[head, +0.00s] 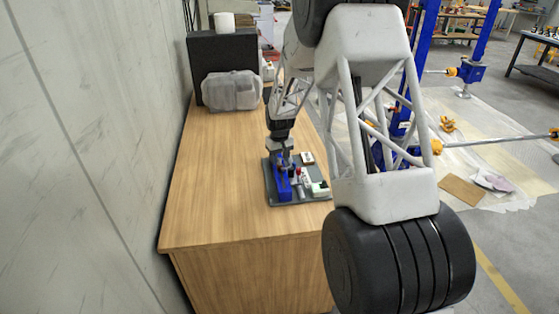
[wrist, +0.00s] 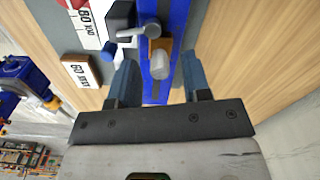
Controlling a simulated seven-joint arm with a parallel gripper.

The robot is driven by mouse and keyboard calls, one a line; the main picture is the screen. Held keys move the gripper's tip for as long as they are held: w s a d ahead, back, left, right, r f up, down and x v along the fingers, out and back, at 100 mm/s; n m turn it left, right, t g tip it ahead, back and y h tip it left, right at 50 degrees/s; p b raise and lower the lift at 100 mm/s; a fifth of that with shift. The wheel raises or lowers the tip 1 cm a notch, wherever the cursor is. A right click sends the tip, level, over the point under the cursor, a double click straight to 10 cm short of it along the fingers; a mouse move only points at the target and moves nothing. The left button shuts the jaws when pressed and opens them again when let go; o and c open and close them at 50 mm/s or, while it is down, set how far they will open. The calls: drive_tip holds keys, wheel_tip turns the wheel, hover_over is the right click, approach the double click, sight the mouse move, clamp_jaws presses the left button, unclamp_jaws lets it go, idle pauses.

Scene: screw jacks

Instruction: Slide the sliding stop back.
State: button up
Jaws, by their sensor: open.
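My gripper (wrist: 158,62) is open, with one finger on each side of a blue rail (wrist: 176,20).
Left of the rail are a dark block with a grey lever (wrist: 138,31), a white lettered plate (wrist: 92,22) and a small lettered block (wrist: 80,70). The wooden table (head: 205,200) is clear left of the baseplate.

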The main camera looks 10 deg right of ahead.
drive_tip(key=shift+f, duration=0.5)
drive_tip(key=shift+c, duration=0.4)
clamp_jaws()
